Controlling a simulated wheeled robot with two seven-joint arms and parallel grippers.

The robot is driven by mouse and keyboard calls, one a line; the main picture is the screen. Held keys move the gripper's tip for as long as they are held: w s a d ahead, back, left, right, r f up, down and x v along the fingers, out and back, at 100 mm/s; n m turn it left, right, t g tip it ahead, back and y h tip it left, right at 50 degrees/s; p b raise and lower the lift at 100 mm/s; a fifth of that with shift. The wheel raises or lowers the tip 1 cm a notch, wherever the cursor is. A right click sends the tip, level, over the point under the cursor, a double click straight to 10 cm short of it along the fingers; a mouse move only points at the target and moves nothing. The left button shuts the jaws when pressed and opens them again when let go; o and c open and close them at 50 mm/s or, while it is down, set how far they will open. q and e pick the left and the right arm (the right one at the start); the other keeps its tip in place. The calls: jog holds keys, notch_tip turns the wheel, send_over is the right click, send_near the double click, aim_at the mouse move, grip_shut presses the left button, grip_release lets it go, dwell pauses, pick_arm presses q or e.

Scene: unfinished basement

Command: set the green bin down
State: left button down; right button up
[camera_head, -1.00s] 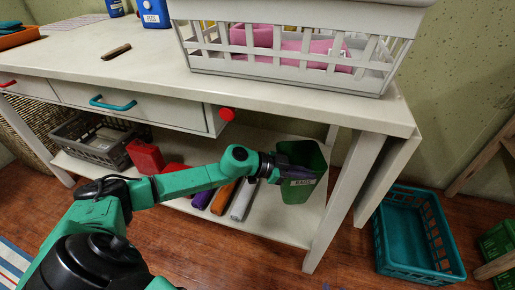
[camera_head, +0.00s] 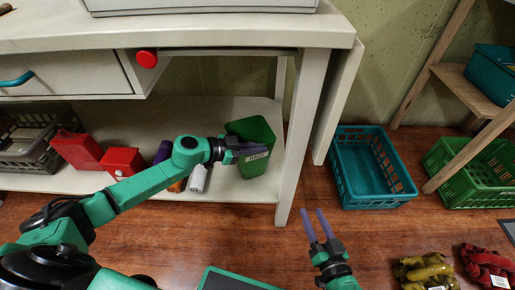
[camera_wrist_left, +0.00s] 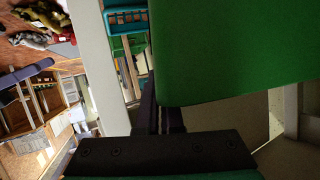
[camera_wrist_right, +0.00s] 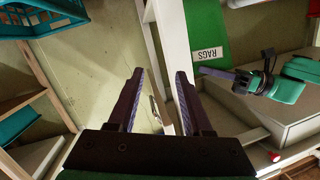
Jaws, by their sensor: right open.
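The green bin (camera_head: 258,170), labelled RAGS, stands roughly upright at the right end of the workbench's lower shelf (camera_head: 225,186). Whether its base touches the shelf is hard to tell. My left gripper (camera_head: 252,150) is at the bin's rim, its fingers close together and apparently shut on the wall. In the left wrist view the bin (camera_wrist_left: 235,50) fills the upper right and hides part of the fingers (camera_wrist_left: 160,115). In the right wrist view the bin (camera_wrist_right: 206,35) shows its label. My right gripper (camera_head: 318,225) is open and empty above the floor, right of the bench leg.
A bench leg (camera_head: 297,150) stands just right of the bin. Red boxes (camera_head: 122,161), a white roll (camera_head: 198,179) and a grey basket (camera_head: 35,140) share the shelf. A teal crate (camera_head: 372,170) and a green crate (camera_head: 475,170) are on the floor at the right.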

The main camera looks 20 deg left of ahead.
pick_arm(q)
jog(key=shift+f, duration=0.1)
jog(key=c, duration=1.1)
grip_release()
jog(key=shift+s+a+r, duration=0.15)
jog(key=shift+a+r, duration=0.05)
jog(key=shift+r, duration=0.05)
jog(key=shift+p+v, duration=0.55)
jog(key=shift+v, duration=0.6)
pick_arm(e)
jog(key=s+f+g, duration=0.2)
jog(key=s+f, duration=0.3)
jog(key=f, duration=0.1)
pick_arm(q)
jog(key=p+v, duration=0.3)
jog(key=v, duration=0.6)
jog(key=shift+r, duration=0.1)
pick_arm(e)
jog(key=shift+g, duration=0.6)
jog(key=r, duration=0.4)
jog(key=shift+s+a+r, duration=0.15)
jog(key=shift+s+r, duration=0.05)
jog(key=shift+r, duration=0.1)
jog(key=shift+f, duration=0.1)
